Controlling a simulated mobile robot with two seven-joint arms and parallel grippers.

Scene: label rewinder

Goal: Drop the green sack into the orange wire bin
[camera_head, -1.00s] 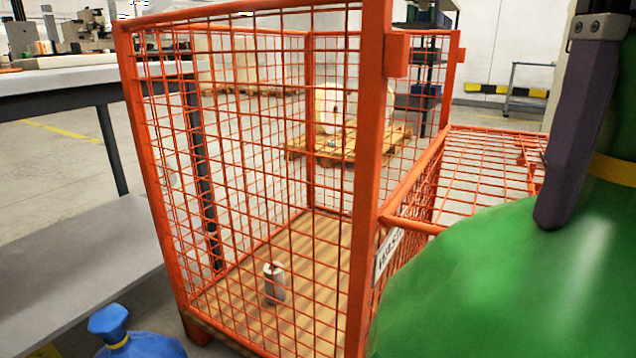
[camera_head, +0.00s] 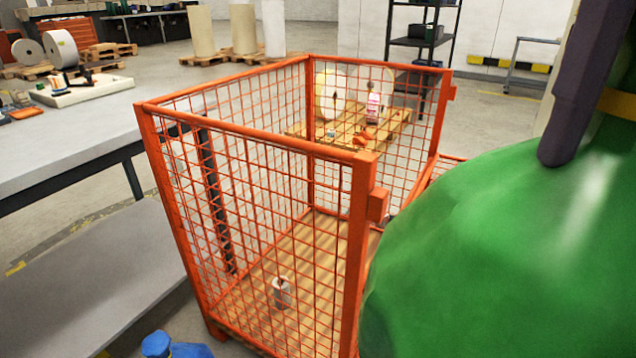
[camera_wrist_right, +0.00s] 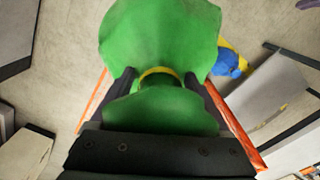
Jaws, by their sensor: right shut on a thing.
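The large green sack (camera_head: 480,255), tied with a yellow band, fills the right of the head view and hides the bin's right side. My right gripper (camera_wrist_right: 158,75) is shut on its gathered neck; one dark finger shows in the head view. The orange wire bin (camera_head: 362,240) stands in the middle, with its open top visible and a small whitish cylinder (camera_head: 282,293) on its wooden floor. In the right wrist view, orange bars (camera_wrist_right: 238,128) show on both sides of the sack. I cannot tell whether the sack is over the opening. My left gripper is not clearly in view.
A grey table (camera_head: 80,140) with a lower shelf stands left of the bin. A blue sack (camera_head: 172,346) lies on the floor at the bottom, left of the bin. Behind the bin are a pallet with rolls (camera_head: 331,95) and a dark shelf rack (camera_head: 422,42).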

